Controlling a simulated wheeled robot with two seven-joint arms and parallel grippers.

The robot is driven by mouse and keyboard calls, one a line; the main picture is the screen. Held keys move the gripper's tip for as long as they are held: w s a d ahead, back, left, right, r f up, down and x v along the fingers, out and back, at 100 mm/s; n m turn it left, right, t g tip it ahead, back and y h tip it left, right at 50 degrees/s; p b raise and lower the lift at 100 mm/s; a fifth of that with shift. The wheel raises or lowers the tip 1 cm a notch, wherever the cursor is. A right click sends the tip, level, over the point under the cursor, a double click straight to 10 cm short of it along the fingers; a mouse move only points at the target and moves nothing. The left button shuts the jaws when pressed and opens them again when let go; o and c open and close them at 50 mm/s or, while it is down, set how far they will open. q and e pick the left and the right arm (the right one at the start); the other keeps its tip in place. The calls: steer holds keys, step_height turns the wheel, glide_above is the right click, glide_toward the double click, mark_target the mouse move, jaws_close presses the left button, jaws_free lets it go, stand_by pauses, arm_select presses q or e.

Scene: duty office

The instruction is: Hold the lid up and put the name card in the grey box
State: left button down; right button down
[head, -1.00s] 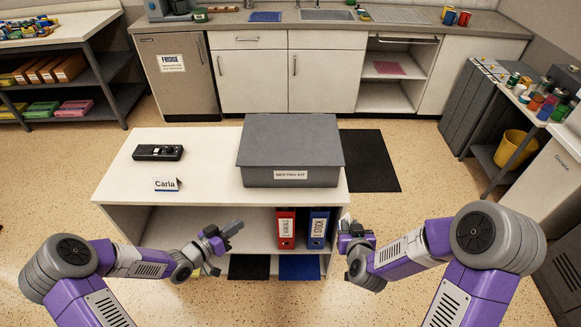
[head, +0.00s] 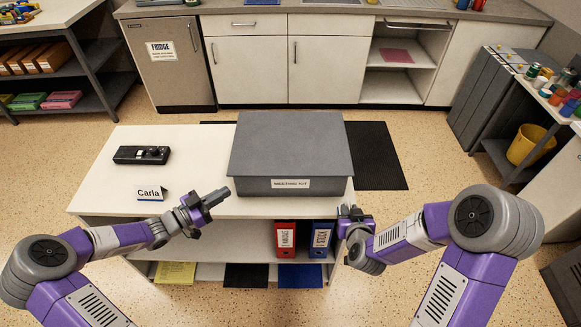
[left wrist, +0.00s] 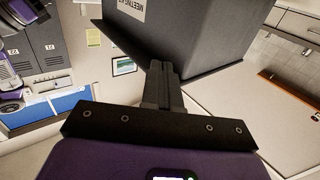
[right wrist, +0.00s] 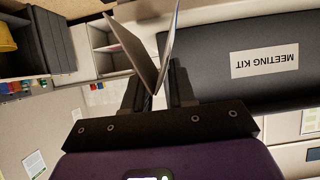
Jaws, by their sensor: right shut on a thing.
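The grey box (head: 255,186) labelled MEETING KIT stands on the white table, its flat grey lid (head: 290,140) down on it. My left gripper (head: 222,194) is by the box's front left corner, fingers together and empty, near the lid's overhanging rim; the left wrist view shows the fingers (left wrist: 161,80) against the box, contact unclear. My right gripper (head: 348,212) is in front of the table's right end, shut on a folded card (right wrist: 140,50), whose writing I cannot read. Another folded name card (head: 150,194) reading Carla stands on the table left of my left gripper.
A black device (head: 142,155) with knobs lies at the table's back left. Red (head: 286,240) and blue (head: 321,238) binders stand on the shelf under the tabletop. The tabletop (head: 195,150) is bare between device and box. A dark mat (head: 375,155) lies on the floor behind.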

arm_select(q)
steer(key=r+x, duration=0.1)
steer(key=x, duration=0.6)
steer(key=shift+b, duration=0.45)
arm_select(e)
steer(key=shift+f, duration=0.55)
arm_select(q)
steer(key=shift+a, duration=0.1)
